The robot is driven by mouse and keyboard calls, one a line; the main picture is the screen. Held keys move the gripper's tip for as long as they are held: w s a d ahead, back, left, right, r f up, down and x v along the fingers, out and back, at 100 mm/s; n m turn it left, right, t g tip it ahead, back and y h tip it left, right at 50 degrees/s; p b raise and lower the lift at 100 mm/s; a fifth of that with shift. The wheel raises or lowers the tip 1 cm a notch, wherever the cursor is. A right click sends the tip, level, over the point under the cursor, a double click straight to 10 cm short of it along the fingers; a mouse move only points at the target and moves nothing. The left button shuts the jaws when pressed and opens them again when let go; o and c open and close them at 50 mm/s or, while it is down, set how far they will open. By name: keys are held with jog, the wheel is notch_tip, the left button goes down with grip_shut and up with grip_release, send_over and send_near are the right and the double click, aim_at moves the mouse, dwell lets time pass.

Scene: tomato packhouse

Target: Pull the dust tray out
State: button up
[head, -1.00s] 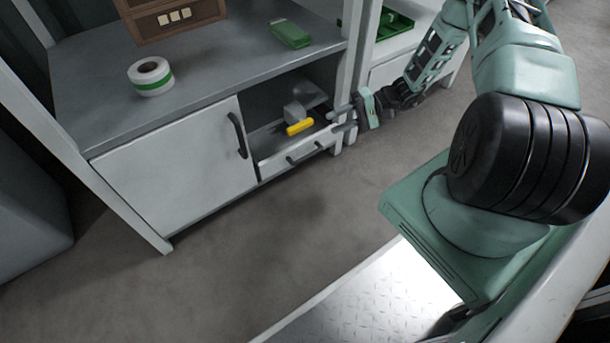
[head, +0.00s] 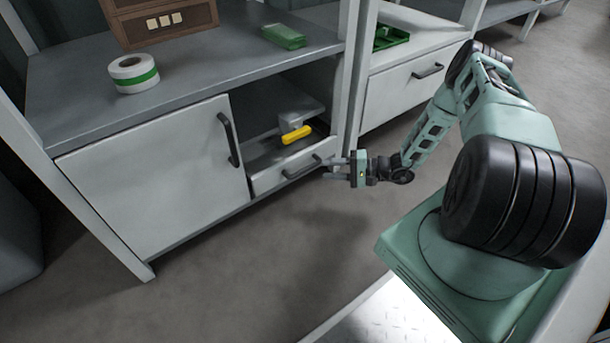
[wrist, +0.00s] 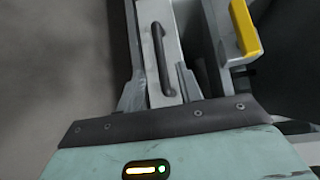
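The dust tray (head: 272,180) is a low, light-grey drawer front at the bottom right of the cabinet, with a black bar handle (head: 303,167). It looks pushed in. My gripper (head: 330,168) is just in front of the tray's right part, its fingers pointing left toward the handle. In the wrist view the tray front (wrist: 150,35) and the black handle (wrist: 160,58) show ahead, in line with the gap between the two spread fingers (wrist: 160,92). The gripper is open and empty. I see no contact with the handle.
A closed cabinet door (head: 150,165) is to the left. A white post (head: 350,80) stands right of the bay. The floor in front is clear.

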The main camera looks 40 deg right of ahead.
aim_at(308, 170)
jog(key=shift+b+x, duration=1.65)
jog(key=shift+x, duration=2.55)
grip_shut()
